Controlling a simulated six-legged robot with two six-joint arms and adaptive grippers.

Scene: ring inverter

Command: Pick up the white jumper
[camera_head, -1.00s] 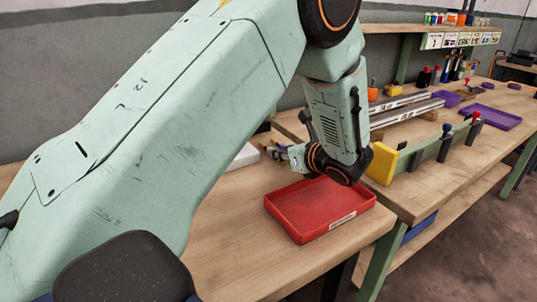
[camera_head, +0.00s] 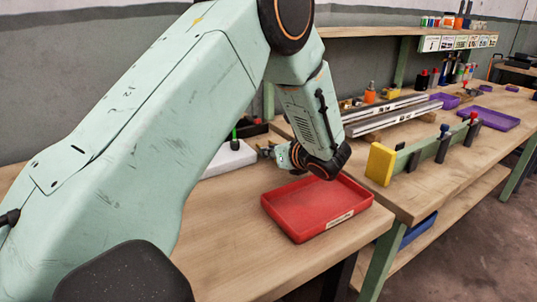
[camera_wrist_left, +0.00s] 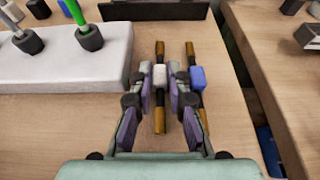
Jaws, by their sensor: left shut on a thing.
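The white jumper (camera_wrist_left: 159,76) is a brown-gold rod with a white block at its middle. It lies between the two fingers of my left gripper (camera_wrist_left: 160,78) in the left wrist view. The gripper is shut on it; whether the jumper touches the table is unclear. A similar rod with a blue block (camera_wrist_left: 197,78) lies just right of the right finger. In the head view my left gripper (camera_head: 276,153) is at the back of the near table, and the white jumper cannot be made out there. My right gripper is not in view.
A red tray (camera_head: 316,206) lies in front on the near table (camera_head: 235,245). A yellow-ended fixture (camera_head: 380,164) stands on the adjoining bench. A dark bin (camera_wrist_left: 155,11) is behind.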

